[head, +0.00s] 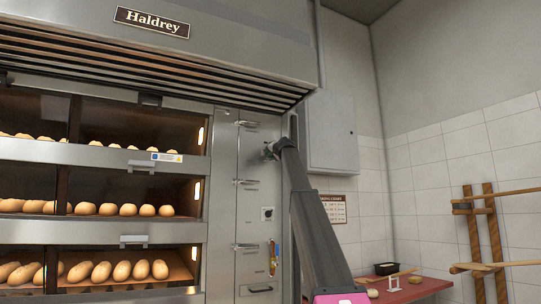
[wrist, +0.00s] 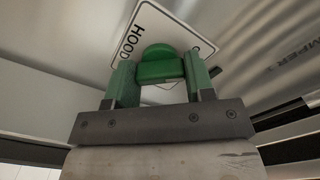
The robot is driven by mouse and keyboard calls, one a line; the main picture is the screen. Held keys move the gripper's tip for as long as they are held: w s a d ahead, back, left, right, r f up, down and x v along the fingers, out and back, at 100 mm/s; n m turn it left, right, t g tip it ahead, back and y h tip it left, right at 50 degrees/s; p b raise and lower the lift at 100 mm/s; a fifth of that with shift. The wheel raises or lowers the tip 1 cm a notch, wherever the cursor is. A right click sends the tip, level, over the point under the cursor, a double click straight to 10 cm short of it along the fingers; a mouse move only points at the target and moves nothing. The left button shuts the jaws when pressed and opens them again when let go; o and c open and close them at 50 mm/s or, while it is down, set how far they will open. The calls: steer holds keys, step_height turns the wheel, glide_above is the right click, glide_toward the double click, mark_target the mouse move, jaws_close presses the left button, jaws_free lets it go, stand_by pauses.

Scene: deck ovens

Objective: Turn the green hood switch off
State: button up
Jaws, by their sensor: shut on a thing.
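The green hood switch (wrist: 158,64) shows in the wrist view as a rounded green knob on a white plate lettered "HOOD" (wrist: 150,28). My gripper (wrist: 161,72) is shut on it, with a green finger on each side of the knob. Part of the plate's lettering is hidden behind the fingers and knob. In the head view my gripper (head: 270,150) is at the top of the oven's right-hand control column, under the hood. The switch itself cannot be made out there.
The deck oven (head: 220,190) with several rows of rolls fills the left. A grey wall cabinet (head: 331,135) stands close behind my arm. A red table (head: 420,287) and wooden rack (head: 488,240) are at the right.

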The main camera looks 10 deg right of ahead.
stand_by(0.5)
steer(key=o, duration=0.9)
steer(key=shift+s, duration=0.1)
steer(key=v, duration=1)
steer(key=shift+s+d, duration=0.15)
steer(key=shift+s, duration=0.2)
